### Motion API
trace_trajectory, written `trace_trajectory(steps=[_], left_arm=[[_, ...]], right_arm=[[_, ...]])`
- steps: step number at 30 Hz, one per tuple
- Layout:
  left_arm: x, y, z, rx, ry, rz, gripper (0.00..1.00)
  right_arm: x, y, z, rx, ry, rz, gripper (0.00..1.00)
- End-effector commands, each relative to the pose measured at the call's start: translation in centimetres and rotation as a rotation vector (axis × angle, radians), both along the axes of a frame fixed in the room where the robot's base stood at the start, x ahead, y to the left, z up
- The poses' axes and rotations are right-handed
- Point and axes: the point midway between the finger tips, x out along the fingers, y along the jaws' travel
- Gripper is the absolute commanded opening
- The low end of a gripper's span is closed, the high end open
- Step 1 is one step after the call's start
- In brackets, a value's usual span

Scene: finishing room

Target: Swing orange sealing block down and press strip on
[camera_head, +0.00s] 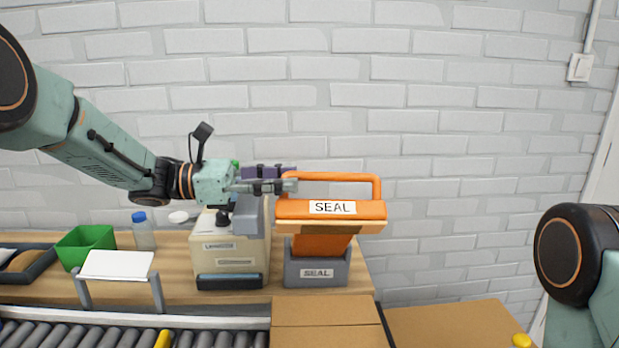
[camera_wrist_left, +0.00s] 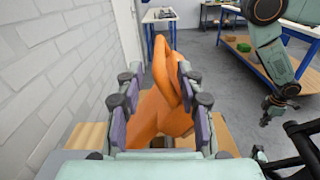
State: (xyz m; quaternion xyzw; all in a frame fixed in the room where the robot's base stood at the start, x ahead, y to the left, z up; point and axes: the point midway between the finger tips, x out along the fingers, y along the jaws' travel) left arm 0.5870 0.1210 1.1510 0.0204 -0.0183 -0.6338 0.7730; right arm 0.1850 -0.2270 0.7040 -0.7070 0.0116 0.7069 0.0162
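The orange sealing block (camera_head: 290,209) has a loop handle and a white SEAL label. It stands raised and tilted above a dark grey base (camera_head: 300,281), also labelled SEAL. My left gripper (camera_head: 292,180) is at the handle's left end. In the left wrist view the orange block (camera_wrist_left: 168,105) lies between the spread, purple-padded fingers of this gripper (camera_wrist_left: 160,100). A gap shows on the left side; contact on the right is unclear. I cannot make out the strip. My right gripper (camera_wrist_left: 279,106) shows small in the left wrist view, its opening unclear.
A cream labelled machine (camera_head: 232,256) stands left of the base. A cardboard box (camera_head: 327,312) is in front of it, beside the roller conveyor (camera_head: 95,337). A green bin (camera_head: 84,247), bottle (camera_head: 144,233) and white plate on a stand (camera_head: 117,264) are further left. A brick wall (camera_head: 440,120) is behind.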

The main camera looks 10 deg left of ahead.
Motion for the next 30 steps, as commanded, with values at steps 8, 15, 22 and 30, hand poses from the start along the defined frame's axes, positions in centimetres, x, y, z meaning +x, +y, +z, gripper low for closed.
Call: trace_trajectory(steps=[8, 15, 22, 30], left_arm=[[-0.8, 4.1, 0.0, 0.0, 0.0, 0.002, 0.37], [-1.0, 4.9, 0.0, 0.001, 0.0, 0.0, 0.37], [-1.0, 4.8, 0.1, 0.001, -0.001, 0.0, 0.32], [-1.0, 4.3, 3.3, 0.01, -0.029, -0.01, 0.09]], right_arm=[[0.0, 0.0, 0.0, 0.0, 0.0, 0.0, 0.0], [0.0, 0.0, 0.0, 0.0, 0.0, 0.0, 0.0], [0.0, 0.0, 0.1, 0.0, 0.0, 0.0, 0.0], [0.0, 0.0, 1.8, 0.0, 0.0, 0.0, 0.0]])
